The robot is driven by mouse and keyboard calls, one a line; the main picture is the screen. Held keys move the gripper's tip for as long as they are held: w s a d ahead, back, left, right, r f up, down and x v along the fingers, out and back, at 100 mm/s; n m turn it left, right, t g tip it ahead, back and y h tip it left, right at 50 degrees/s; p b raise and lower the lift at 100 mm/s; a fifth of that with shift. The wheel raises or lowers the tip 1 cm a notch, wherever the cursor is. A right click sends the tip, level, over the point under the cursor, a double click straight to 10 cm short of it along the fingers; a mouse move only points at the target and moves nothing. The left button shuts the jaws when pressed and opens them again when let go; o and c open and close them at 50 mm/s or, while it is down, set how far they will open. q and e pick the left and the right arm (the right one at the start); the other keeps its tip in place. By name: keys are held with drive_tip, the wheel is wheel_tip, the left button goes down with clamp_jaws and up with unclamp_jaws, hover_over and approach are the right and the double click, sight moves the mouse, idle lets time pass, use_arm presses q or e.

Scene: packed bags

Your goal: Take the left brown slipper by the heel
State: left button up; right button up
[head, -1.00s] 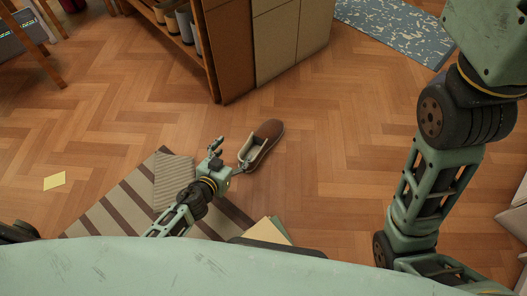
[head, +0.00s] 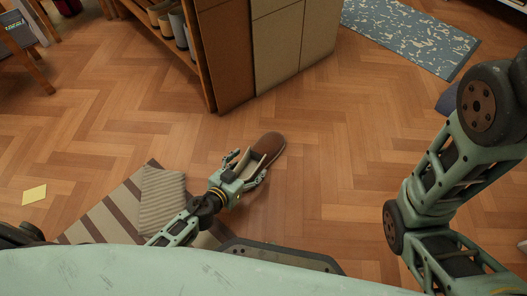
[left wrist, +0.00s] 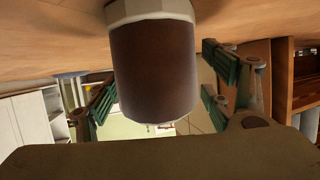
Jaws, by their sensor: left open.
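A brown slipper (head: 269,144) with a pale lining lies on the wood floor, its toe pointing away from me and to the right. My left gripper (head: 246,169) is open at the slipper's heel end, with one finger on each side of it. In the left wrist view the brown heel (left wrist: 155,72) hangs large between the spread green fingers (left wrist: 168,85), and I see gaps beside it. Whether a finger touches it I cannot tell. The right arm shows at the right of the head view, but its gripper is out of view.
A striped mat (head: 112,212) with a ribbed grey cushion (head: 161,200) lies left of my left arm. A cabinet (head: 262,45) and shelf with footwear stand beyond the slipper. A yellow note (head: 34,194) lies at far left. Floor right of the slipper is clear.

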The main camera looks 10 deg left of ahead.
use_arm(q)
drive_tip(key=shift+s, duration=0.1)
drive_tip(key=shift+c, duration=0.5)
drive_tip(key=c, duration=1.5)
drive_tip(key=shift+c, duration=0.3)
drive_tip(key=shift+r, duration=0.15)
